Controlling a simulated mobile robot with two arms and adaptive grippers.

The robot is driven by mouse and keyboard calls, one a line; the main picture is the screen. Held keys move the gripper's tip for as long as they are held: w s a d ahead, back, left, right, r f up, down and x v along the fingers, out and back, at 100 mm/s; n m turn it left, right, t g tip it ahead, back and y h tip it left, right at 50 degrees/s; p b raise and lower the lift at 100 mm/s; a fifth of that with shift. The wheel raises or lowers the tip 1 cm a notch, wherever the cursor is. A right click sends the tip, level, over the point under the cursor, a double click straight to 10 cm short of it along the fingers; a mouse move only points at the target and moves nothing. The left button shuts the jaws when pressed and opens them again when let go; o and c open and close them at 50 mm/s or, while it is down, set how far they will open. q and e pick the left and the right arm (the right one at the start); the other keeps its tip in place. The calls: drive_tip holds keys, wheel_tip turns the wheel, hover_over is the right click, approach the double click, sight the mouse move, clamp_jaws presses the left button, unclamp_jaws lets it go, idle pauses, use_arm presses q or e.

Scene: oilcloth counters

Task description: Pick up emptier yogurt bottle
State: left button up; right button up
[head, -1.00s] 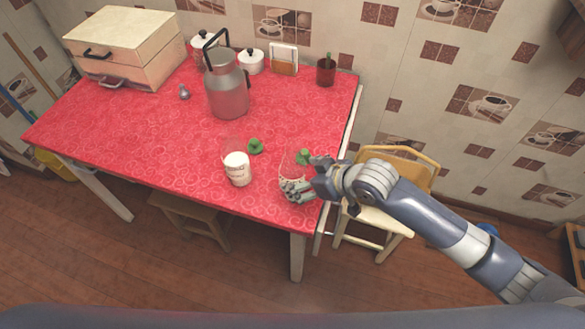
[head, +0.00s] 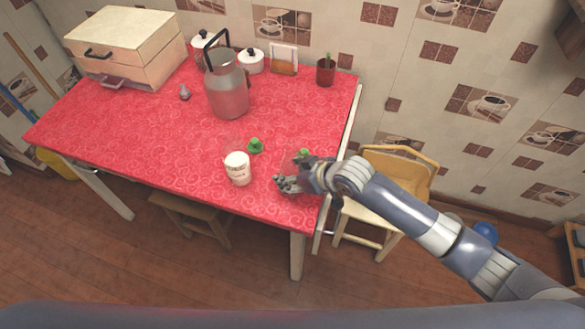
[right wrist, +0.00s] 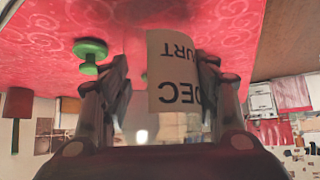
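Two see-through yogurt bottles with white labels are on the red table (head: 130,135). The left bottle (head: 238,168) stands upright and looks filled with white. The other bottle (head: 290,160) looks clear and empty above its label; the arm partly covers it in the head view. My right gripper (head: 284,184) is at this clearer bottle. In the right wrist view its label (right wrist: 174,80) shows between the two fingers, upside down. Whether both fingers press on the glass is unclear. My left gripper is not in view.
A green lid (head: 255,146) lies behind the left bottle, and another green lid (head: 303,154) shows behind my right gripper. A metal can (head: 228,92) stands further back. A chair (head: 408,175) is beside the table's right edge. The table's left middle is clear.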

drive_tip(key=c, duration=0.3)
drive_tip(key=shift+r, duration=0.15)
